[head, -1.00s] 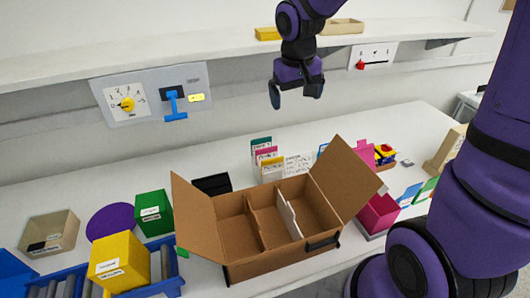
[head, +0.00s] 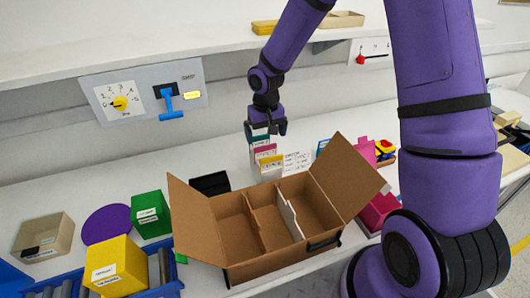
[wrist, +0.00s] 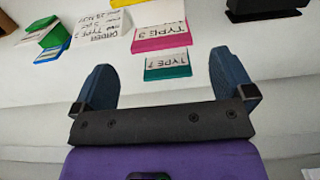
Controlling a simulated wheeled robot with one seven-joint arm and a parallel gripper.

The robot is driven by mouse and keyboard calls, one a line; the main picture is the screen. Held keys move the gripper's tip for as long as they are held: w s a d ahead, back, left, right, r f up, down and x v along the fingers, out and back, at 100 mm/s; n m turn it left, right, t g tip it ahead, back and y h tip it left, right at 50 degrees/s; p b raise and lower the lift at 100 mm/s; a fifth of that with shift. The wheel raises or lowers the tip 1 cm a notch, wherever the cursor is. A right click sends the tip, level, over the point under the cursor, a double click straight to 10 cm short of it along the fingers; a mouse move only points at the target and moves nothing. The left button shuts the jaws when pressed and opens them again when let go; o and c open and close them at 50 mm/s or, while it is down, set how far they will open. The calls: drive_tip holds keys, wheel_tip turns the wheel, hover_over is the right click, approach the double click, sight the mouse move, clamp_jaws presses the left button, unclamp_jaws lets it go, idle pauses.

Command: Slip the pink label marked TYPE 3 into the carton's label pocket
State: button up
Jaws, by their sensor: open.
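The pink label (wrist: 162,38) marked TYPE 3 stands among a row of labels in the wrist view, behind a teal label (wrist: 168,66) and ahead of a yellow one. In the head view the pink label (head: 265,150) shows partly between the teal and yellow labels. My gripper (head: 264,133) is open and empty, low at the back of the row, by the teal label. In the wrist view its two blue fingers stand wide apart. The open cardboard carton (head: 232,232) sits in front, with a dark slotted fitting (head: 323,244) on its front that may be the label pocket.
A white written card (head: 297,162) stands right of the labels and a black tray (head: 210,183) left. Yellow (head: 118,270) and green (head: 151,214) boxes sit farther left. A wall panel (head: 145,92) with dial and blue lever is behind. A shelf (head: 190,52) runs above.

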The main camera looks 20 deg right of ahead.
sight(265, 146)
drive_tip(key=shift+w+f, duration=0.15)
drive_tip(key=shift+f, duration=1.45)
drive_tip(key=shift+w+f, duration=0.1)
drive_tip(key=shift+f, duration=1.5)
drive_tip(key=c, duration=0.8)
